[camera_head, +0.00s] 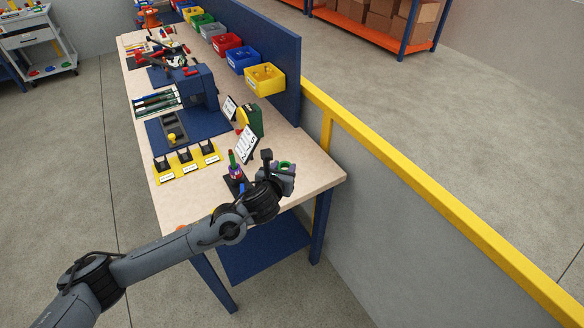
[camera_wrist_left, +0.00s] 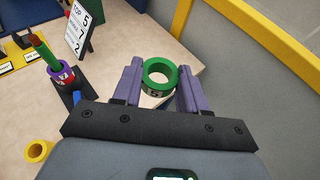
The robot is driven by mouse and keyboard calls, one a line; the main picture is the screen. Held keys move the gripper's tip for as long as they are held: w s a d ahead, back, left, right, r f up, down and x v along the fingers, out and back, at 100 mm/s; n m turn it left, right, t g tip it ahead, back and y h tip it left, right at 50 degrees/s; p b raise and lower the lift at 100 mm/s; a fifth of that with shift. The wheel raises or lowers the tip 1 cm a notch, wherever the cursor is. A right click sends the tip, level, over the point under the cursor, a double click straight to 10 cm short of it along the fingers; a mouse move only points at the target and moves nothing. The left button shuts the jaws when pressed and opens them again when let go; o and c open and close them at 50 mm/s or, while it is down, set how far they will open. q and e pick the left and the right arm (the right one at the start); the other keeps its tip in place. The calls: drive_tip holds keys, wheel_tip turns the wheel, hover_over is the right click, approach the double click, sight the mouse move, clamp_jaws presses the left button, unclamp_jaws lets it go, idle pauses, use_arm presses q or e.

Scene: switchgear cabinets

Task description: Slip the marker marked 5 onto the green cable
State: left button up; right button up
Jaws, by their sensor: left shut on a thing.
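My left gripper (camera_wrist_left: 158,90) is shut on a green ring-shaped marker (camera_wrist_left: 147,78), held between its two purple fingers with the hole facing the wrist camera. A white label is on its side, the figure too small to be sure. The green cable (camera_wrist_left: 46,56) stands upright with a red tip in a dark stand at the left of the wrist view. A purple marker with a white label (camera_wrist_left: 65,77) is around its lower part. In the head view the gripper (camera_head: 284,168) is right of the cable (camera_head: 233,163), apart from it. My right gripper is out of view.
A sign reading TOP 5 7 2 (camera_wrist_left: 83,30) stands just behind the cable. A yellow ring (camera_wrist_left: 38,150) lies on the bench. Yellow label holders (camera_head: 187,161) and a yellow bin (camera_head: 265,79) are farther back. The bench's right corner (camera_head: 325,175) is clear.

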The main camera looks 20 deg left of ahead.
use_arm(q)
drive_tip(key=w+a+r+n+y+p, duration=0.1)
drive_tip(key=w+a+p, duration=0.15)
drive_tip(key=a, duration=0.25)
drive_tip(key=w+a+r+n+y+p, duration=0.1)
drive_tip(key=a+p, duration=0.3)
drive_tip(key=a, duration=0.1)
drive_tip(key=r+n+g+y+p, duration=0.1)
drive_tip(key=r+n+y+p, duration=0.1)
drive_tip(key=p, duration=0.2)
hover_over(231, 156)
drive_tip(key=shift+s+d+f, duration=0.15)
drive_tip(key=shift+s+f, duration=0.25)
drive_tip(key=shift+f, duration=0.1)
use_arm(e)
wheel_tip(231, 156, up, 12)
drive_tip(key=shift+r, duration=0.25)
use_arm(q)
drive_tip(key=shift+f, duration=0.1)
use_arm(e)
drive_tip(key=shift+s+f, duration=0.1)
use_arm(q)
drive_tip(key=shift+f+b, duration=3.9)
drive_tip(key=shift+f, duration=0.9)
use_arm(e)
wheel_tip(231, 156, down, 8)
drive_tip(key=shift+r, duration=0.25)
